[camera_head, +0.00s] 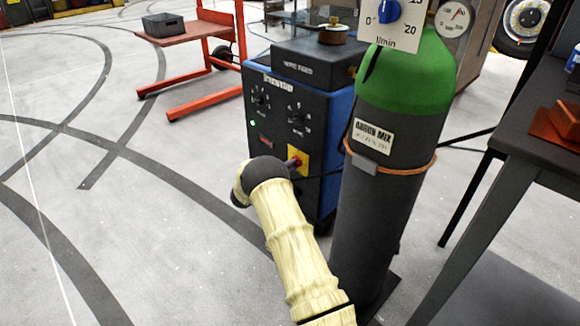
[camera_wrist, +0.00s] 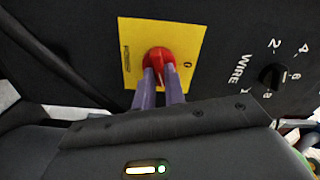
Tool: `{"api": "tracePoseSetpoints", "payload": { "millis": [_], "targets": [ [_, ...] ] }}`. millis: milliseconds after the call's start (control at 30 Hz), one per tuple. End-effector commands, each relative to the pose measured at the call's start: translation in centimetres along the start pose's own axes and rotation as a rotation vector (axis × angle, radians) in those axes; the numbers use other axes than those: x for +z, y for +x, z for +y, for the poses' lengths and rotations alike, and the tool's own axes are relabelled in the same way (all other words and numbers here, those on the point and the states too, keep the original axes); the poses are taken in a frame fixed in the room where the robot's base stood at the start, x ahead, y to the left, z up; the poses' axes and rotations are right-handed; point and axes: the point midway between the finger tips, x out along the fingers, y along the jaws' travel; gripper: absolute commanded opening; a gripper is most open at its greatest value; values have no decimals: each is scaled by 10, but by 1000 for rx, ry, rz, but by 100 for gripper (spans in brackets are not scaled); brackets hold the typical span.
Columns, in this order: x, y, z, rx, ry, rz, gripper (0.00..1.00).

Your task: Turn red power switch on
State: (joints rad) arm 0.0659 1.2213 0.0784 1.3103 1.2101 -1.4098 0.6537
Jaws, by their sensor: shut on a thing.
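The red power switch (camera_wrist: 158,64) is a knob on a yellow plate (camera_wrist: 187,39) on the front panel of the blue and black welding machine (camera_head: 290,90). In the wrist view my gripper (camera_wrist: 158,82) has its two purple fingers on either side of the red knob, shut on it. The fingers hide the lower part of the knob. In the head view the red switch (camera_head: 294,162) shows just past my arm, and the gripper itself is hidden. A green light glows on the left of the machine's panel.
A green-topped gas cylinder (camera_head: 410,75) stands close to the right of the machine. A dark table (camera_head: 530,130) is at the far right. A red cart (camera_head: 205,30) stands behind left. The floor at left is clear.

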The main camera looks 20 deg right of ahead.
Motion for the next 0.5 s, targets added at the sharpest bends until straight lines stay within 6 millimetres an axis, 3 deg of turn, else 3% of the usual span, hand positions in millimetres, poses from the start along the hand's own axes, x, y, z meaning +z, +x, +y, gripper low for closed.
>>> {"api": "tracePoseSetpoints", "payload": {
  "millis": [500],
  "targets": [
    [1, -1, 4, 5, 309, -2, 0]
  ]
}}
